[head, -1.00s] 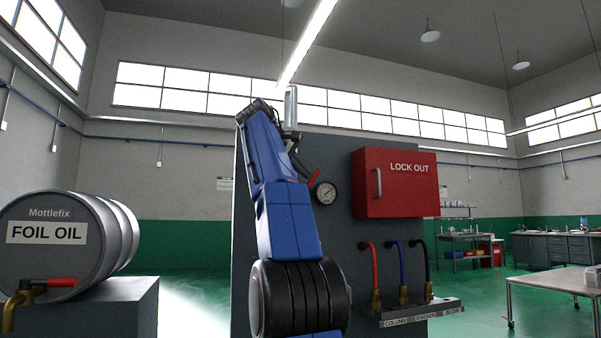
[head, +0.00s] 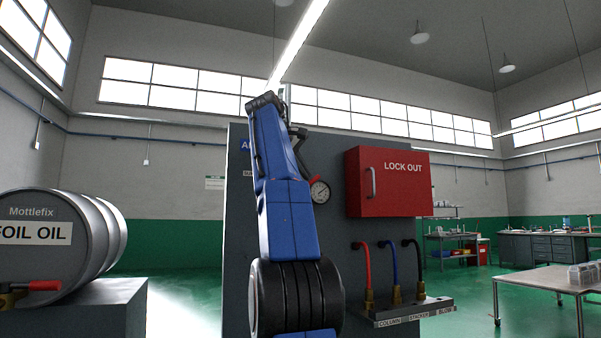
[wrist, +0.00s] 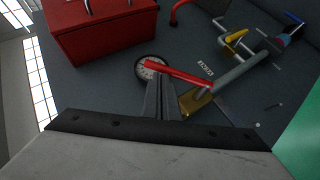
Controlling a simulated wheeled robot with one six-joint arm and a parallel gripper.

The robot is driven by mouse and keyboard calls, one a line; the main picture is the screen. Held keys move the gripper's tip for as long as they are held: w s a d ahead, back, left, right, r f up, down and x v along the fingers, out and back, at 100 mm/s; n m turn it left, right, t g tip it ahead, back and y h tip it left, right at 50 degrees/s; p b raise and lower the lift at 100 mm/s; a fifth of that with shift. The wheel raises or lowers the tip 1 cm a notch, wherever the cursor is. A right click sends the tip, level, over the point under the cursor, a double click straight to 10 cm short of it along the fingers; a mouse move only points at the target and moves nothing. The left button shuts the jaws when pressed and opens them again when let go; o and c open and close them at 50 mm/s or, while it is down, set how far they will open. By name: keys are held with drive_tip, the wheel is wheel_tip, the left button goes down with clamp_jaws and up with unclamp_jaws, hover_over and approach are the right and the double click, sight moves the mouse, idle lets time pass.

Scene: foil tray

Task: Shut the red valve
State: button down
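The red valve's lever (wrist: 180,74) shows in the wrist view, running from in front of the gauge down right to a brass body (wrist: 197,100) on a grey pipe. My gripper (wrist: 160,78) points at the panel with its two dark fingers together. Their tips overlap the lever near its gauge end in the picture; I cannot tell whether they touch it. Nothing shows held between them.
A round gauge (head: 319,190) and a red LOCK OUT box (head: 390,182) are on the grey panel. Yellow (wrist: 237,35) and blue (wrist: 293,19) handles sit farther along the pipes. A hose shelf (head: 410,312) juts out at lower right.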

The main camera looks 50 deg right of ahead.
sight(315, 180)
drive_tip(key=shift+s+d+f, duration=0.4)
drive_tip(key=shift+d+f, duration=0.1)
drive_tip(key=shift+d, duration=0.15)
drive_tip(key=shift+s+d+f, duration=0.4)
drive_tip(key=shift+d+f, duration=0.05)
drive_tip(key=shift+d, duration=0.15)
drive_tip(key=shift+s+d+f+y, duration=0.1)
drive_tip(key=shift+d+f+y, duration=0.25)
drive_tip(key=shift+y, duration=0.25)
drive_tip(key=shift+s+f+m+t, duration=0.15)
drive_tip(key=shift+f+m+t, duration=0.1)
drive_tip(key=shift+m+t, duration=0.05)
drive_tip(key=shift+d+f, duration=0.2)
drive_tip(key=shift+f, duration=0.05)
